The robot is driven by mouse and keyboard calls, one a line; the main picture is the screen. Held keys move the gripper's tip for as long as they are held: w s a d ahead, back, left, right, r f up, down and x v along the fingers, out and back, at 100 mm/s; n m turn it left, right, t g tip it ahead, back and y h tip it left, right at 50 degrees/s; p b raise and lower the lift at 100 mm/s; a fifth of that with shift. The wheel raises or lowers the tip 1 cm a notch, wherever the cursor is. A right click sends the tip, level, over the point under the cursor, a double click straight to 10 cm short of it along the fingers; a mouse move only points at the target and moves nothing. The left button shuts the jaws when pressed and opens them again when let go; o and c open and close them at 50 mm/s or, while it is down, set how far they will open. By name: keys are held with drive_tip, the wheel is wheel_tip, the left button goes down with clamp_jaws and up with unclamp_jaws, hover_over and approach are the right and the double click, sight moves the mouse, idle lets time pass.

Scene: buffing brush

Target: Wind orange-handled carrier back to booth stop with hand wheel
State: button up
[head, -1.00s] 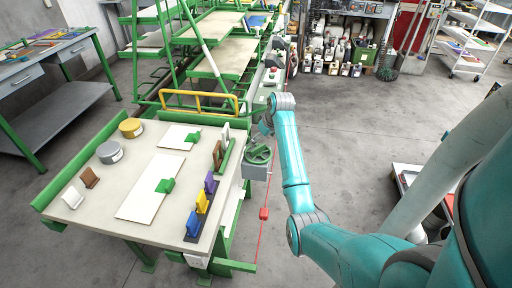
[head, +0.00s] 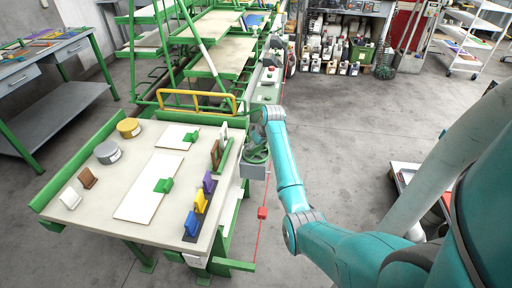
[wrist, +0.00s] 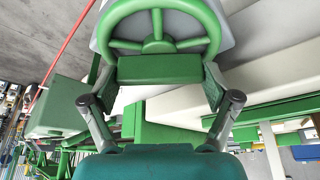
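The green spoked hand wheel (head: 256,154) sits on a grey housing at the table's right side. It fills the top of the wrist view (wrist: 160,45), with a green block (wrist: 160,68) at its near rim. My gripper (wrist: 160,88) is at the wheel, its two fingers spread on either side of that block. I cannot tell whether the fingers touch it. In the head view my wrist hides part of the gripper and wheel. A yellow-orange tubular handle (head: 197,94) stands on a green frame at the far edge of the table, likely the carrier's.
The table (head: 95,212) holds white boards, tins and coloured blocks. A red line with a red block (head: 262,213) runs along the floor side. Green racks stand behind. Open floor lies to the right.

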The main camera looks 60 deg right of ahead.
drive_tip(key=shift+c, duration=0.5)
drive_tip(key=shift+n, duration=0.3)
drive_tip(key=n+y, duration=0.2)
drive_tip(key=n, duration=0.2)
drive_tip(key=n+y, duration=0.1)
drive_tip(key=n, duration=0.2)
drive_tip(key=n+y, duration=0.1)
drive_tip(key=n, duration=0.1)
drive_tip(key=shift+n+g, duration=0.3)
drive_tip(key=shift+n, duration=0.1)
drive_tip(key=n+g, duration=0.1)
drive_tip(key=n, duration=0.1)
drive_tip(key=n+y, duration=0.1)
drive_tip(key=n, duration=0.2)
drive_tip(key=shift+g, duration=0.4)
drive_tip(key=shift+n+g+y, duration=0.4)
drive_tip(key=shift+n+g, duration=0.4)
drive_tip(key=shift+n, duration=1.7)
